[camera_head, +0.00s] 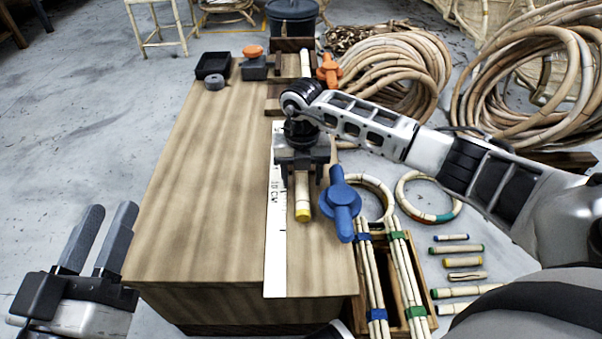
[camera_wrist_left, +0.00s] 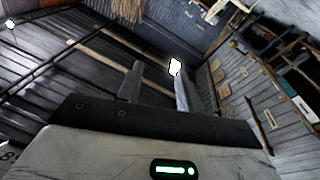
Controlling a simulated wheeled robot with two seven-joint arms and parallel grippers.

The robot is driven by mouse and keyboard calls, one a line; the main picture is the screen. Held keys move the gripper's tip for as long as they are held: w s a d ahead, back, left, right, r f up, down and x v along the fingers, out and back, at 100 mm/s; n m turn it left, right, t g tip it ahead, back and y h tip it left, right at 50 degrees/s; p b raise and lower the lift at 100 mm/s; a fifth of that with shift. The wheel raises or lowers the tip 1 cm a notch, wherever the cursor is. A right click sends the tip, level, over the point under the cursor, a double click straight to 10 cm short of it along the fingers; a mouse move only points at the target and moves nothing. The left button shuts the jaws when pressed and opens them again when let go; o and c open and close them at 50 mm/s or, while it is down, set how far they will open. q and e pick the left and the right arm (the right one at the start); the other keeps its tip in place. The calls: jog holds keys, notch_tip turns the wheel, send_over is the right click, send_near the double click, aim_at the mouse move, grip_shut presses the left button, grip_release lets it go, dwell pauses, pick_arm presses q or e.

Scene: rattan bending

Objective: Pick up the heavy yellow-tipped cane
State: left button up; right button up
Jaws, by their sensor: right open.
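The yellow-tipped cane (camera_head: 302,189) lies lengthwise on the right part of the wooden bench, beside a white ruler strip (camera_head: 278,230). Its yellow end points toward me, and its middle is hidden under my right gripper. My right gripper (camera_head: 302,180) points down over the cane, with one finger on each side and open; I cannot tell whether the fingers touch it. My left gripper (camera_head: 109,209) is open and empty, off the bench's front left corner. In the left wrist view its two fingers (camera_wrist_left: 158,75) stand apart with nothing between them.
A blue clamp handle (camera_head: 342,205) stands close right of the cane. An orange handle (camera_head: 329,70) and wooden blocks (camera_head: 291,45) are at the far end. A crate (camera_head: 394,287) of bundled canes adjoins the bench's right side. The bench's left half (camera_head: 200,190) is clear.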

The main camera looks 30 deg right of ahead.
jog(key=shift+f, duration=0.35)
jog(key=shift+r, duration=0.1)
jog(key=c, duration=1.1)
